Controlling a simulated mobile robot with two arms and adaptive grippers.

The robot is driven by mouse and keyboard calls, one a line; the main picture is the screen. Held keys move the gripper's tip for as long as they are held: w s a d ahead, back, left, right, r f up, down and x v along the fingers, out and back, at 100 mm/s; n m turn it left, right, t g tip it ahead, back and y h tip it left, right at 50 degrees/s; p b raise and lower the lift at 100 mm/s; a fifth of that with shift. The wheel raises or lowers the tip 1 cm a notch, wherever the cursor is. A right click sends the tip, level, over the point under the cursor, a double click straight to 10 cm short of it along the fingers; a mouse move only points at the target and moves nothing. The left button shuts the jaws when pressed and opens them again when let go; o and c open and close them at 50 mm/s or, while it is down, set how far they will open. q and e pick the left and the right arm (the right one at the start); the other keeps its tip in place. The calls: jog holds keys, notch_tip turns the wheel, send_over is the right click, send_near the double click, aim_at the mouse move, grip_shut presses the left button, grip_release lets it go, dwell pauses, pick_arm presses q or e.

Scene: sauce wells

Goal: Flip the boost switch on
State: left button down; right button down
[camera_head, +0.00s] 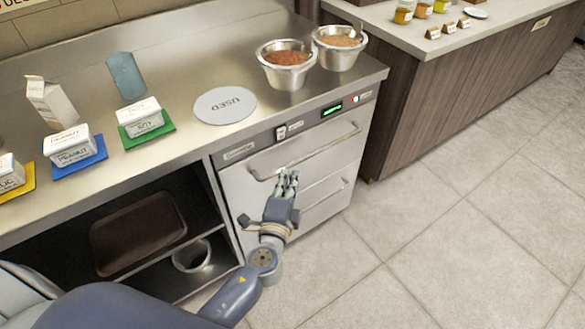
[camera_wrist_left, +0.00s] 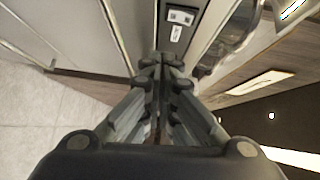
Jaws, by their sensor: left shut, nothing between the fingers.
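The boost switch (camera_head: 281,132) is a small white-framed rocker with dark parts on the steel front panel (camera_head: 240,150) of the drawer unit, a small label beside it. It also shows at the top of the left wrist view (camera_wrist_left: 180,17), beyond my fingertips. I cannot tell which way the rocker is set. My left gripper (camera_head: 288,177) is shut and empty, in front of the upper drawer and below the switch, apart from it. Its closed fingers (camera_wrist_left: 161,62) point toward the panel in the wrist view. My right gripper is not in view.
The upper drawer's bar handle (camera_head: 325,146) runs just below the switch, near my fingers. A green display (camera_head: 332,109) sits right of the switch. Two steel sauce wells (camera_head: 286,78) and (camera_head: 340,60) stand on the counter above. Open floor (camera_head: 400,240) lies to the right.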

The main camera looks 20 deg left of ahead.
pick_arm(q)
jog(key=s, duration=0.2)
jog(key=shift+s+d+f, duration=0.1)
jog(key=shift+s+d, duration=0.05)
jog(key=shift+s, duration=0.25)
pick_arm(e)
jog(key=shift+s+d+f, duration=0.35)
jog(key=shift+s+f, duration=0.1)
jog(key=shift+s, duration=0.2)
